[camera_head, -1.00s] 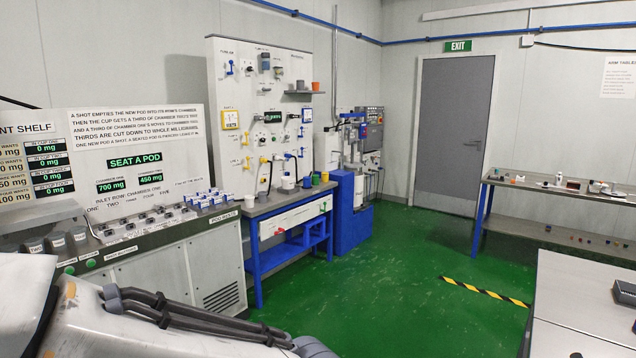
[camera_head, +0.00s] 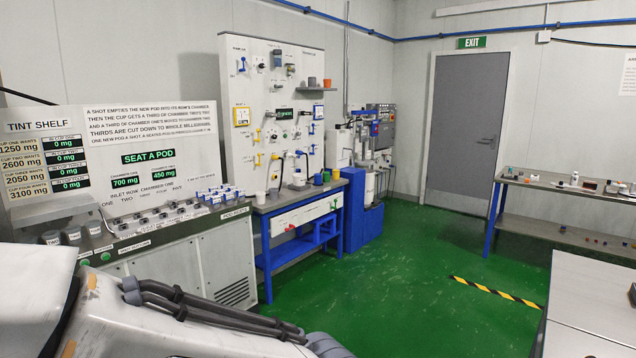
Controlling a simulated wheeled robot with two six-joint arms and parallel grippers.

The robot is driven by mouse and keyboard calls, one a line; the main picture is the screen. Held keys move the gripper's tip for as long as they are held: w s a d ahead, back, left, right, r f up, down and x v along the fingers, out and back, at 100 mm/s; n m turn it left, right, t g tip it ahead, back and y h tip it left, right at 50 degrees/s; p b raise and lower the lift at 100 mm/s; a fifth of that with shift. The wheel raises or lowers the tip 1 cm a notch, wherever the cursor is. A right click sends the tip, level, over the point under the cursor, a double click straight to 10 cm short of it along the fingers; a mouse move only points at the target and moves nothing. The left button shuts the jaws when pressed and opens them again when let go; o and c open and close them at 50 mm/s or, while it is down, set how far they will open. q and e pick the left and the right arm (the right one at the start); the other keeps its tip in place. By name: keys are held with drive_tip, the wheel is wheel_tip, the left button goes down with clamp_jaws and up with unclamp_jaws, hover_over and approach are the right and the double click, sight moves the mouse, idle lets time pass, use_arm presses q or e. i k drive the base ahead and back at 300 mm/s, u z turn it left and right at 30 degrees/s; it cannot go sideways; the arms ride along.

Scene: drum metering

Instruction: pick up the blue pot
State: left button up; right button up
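A small blue pot (camera_head: 318,179) stands on the bench (camera_head: 290,202) below the white pegboard panel. One of my arms crosses the lower left of the view, well short of the bench. Neither of my grippers is in view.
A blue stand (camera_head: 362,210) is right of the bench. A grey table (camera_head: 590,300) is at the lower right. Green floor (camera_head: 400,270) lies clear between.

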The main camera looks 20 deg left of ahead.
sight(317, 177)
drive_tip(key=u, duration=0.05)
drive_tip(key=k, duration=0.35)
drive_tip(key=u, duration=0.35)
drive_tip(key=i, duration=2.05)
drive_tip(key=z, duration=0.65)
drive_tip(key=i, duration=2.05)
drive_tip(key=u, duration=0.3)
drive_tip(key=i, duration=2.15)
drive_tip(key=u, duration=0.95)
drive_tip(key=i, duration=1.35)
drive_tip(key=u, duration=0.4)
